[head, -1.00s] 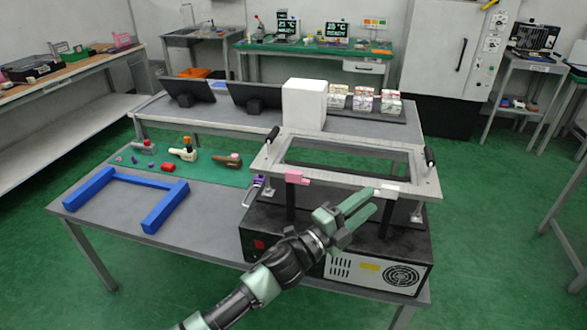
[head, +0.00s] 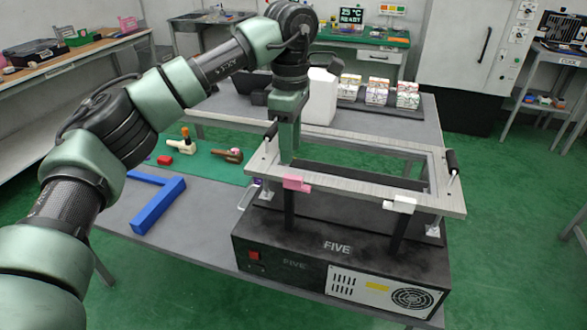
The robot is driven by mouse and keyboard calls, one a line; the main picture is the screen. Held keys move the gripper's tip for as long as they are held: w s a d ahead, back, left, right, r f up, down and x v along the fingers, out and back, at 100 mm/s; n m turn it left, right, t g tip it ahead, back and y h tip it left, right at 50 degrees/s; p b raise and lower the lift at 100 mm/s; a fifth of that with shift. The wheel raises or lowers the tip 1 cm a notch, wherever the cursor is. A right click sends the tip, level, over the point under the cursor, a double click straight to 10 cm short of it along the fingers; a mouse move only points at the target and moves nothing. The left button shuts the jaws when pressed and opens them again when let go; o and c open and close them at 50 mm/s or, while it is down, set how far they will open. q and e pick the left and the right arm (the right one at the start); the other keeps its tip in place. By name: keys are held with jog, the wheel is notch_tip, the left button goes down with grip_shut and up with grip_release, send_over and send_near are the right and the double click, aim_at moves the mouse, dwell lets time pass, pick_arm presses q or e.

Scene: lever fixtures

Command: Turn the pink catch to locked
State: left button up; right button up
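The pink catch (head: 296,183) sits on the front rail of the pale rectangular frame (head: 350,191), near its left end. It looks like a small block with a short tab toward the right. My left gripper (head: 286,160) points down just behind and above the pink catch, near the frame's left corner. Its fingers are seen nearly edge-on, so the gap between them is hidden. I cannot tell whether it touches the frame or the catch. My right gripper is not in view.
A white catch (head: 403,204) sits farther right on the same rail. The frame stands above a black box (head: 320,253) marked FIVE. Black handles (head: 451,161) rise at the frame's sides. A blue bracket (head: 158,205) lies left. A white block (head: 321,98) stands behind.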

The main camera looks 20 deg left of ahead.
aim_at(291, 177)
pick_arm(q)
notch_tip(291, 177, down, 7)
jog(key=shift+s+d+f+p, duration=0.1)
jog(key=shift+f+p, duration=0.05)
jog(key=shift+p, duration=0.2)
jog(key=shift+c, duration=0.3)
grip_shut()
